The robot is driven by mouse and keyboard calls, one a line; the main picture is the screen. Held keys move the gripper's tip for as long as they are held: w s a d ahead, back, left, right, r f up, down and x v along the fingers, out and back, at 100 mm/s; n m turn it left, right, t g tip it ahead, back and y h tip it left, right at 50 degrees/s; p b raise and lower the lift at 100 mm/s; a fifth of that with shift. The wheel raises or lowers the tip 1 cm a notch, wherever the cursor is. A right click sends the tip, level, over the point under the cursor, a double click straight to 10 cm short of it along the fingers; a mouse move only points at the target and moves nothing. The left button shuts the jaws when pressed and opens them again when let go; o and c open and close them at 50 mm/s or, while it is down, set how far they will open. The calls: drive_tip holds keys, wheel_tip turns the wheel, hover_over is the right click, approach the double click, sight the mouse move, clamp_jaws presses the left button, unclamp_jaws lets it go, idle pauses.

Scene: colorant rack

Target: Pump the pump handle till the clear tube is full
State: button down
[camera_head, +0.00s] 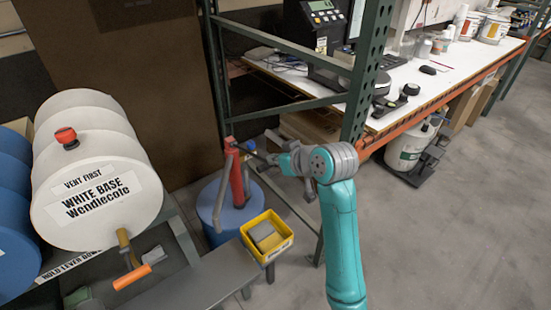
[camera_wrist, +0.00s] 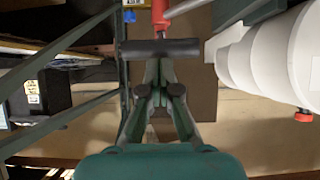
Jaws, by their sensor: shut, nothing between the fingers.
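The red pump (camera_head: 236,180) stands upright on a blue drum (camera_head: 230,208) on the floor, with a grey spout pipe beside it. In the wrist view the pump's red body (camera_wrist: 160,14) shows at the top edge. A dark crossbar, the pump handle (camera_wrist: 178,47), lies across the picture right at my fingertips. My gripper (camera_head: 268,158) is at the pump's upper right in the head view. In the wrist view my gripper (camera_wrist: 160,62) is shut with nothing between its fingers, and its tips meet or overlap the bar; contact is unclear. I cannot make out a clear tube.
A green shelf post (camera_head: 366,70) rises close to my arm. A yellow bin (camera_head: 267,237) stands in front of the drum. A white drum (camera_head: 95,195) lies on the rack at left, with an orange-handled valve (camera_head: 132,277).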

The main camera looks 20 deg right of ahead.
drive_tip(key=shift+f, duration=0.1)
wheel_tip(320, 180, down, 17)
drive_tip(key=s+t+y, duration=0.1)
drive_tip(key=t, duration=0.2)
drive_tip(key=shift+d+r, duration=0.2)
idle(0.8)
drive_tip(key=shift+s, duration=0.1)
